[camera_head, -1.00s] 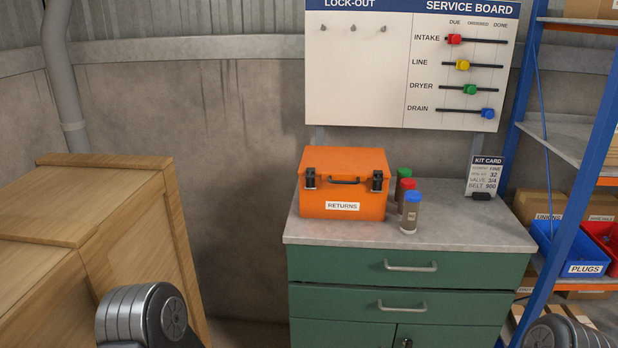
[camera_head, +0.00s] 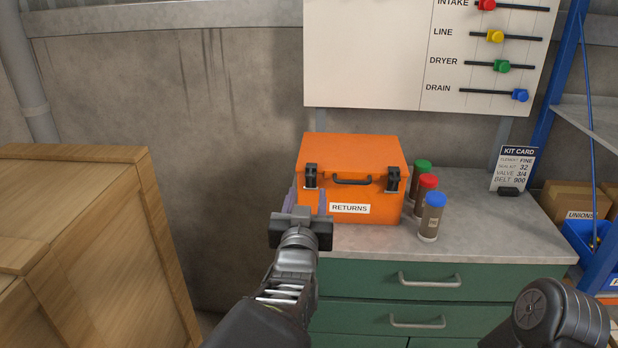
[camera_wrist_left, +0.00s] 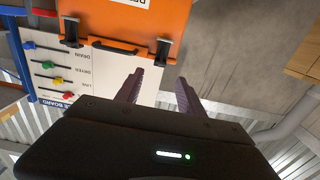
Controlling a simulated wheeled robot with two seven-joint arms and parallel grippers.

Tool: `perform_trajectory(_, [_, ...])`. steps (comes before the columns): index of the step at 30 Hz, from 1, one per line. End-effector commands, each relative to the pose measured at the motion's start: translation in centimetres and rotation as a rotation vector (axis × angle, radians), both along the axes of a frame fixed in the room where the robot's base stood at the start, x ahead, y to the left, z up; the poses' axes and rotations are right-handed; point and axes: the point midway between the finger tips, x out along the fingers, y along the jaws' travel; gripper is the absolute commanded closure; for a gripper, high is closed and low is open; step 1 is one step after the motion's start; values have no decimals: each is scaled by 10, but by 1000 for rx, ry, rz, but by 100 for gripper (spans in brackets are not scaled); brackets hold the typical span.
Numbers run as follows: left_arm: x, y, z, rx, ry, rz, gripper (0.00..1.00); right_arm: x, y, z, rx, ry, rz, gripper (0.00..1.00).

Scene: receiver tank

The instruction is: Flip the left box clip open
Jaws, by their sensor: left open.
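The orange box (camera_head: 350,155) labelled RETURNS stands on the grey bench top with its lid down. Its left clip (camera_head: 311,176) is black and lies against the front face near the left corner. My left gripper (camera_head: 306,200) is open, its purple fingers pointing at the box just below and in front of this clip. In the left wrist view the picture is inverted, and the left clip (camera_wrist_left: 161,52) shows between and beyond the fingers (camera_wrist_left: 160,88). I see no contact. The right clip (camera_head: 392,180) looks similar. My right gripper is out of view.
Several bottles with coloured caps (camera_head: 431,218) stand right of the box. A kit card (camera_head: 514,168) is at the back right of the bench. A wooden crate (camera_head: 85,240) stands at the left. Blue shelving (camera_head: 560,90) is at the right.

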Motion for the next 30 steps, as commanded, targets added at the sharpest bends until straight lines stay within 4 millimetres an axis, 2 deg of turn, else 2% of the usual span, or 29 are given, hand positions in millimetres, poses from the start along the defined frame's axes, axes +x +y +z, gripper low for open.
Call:
perform_trajectory(11, [7,1,-1,2,3,1,55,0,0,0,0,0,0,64])
perform_trajectory(24, [68,1,-1,5,4,1,55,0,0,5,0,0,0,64])
perform_trajectory(30, [78,0,-2,3,4,-1,55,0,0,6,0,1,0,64])
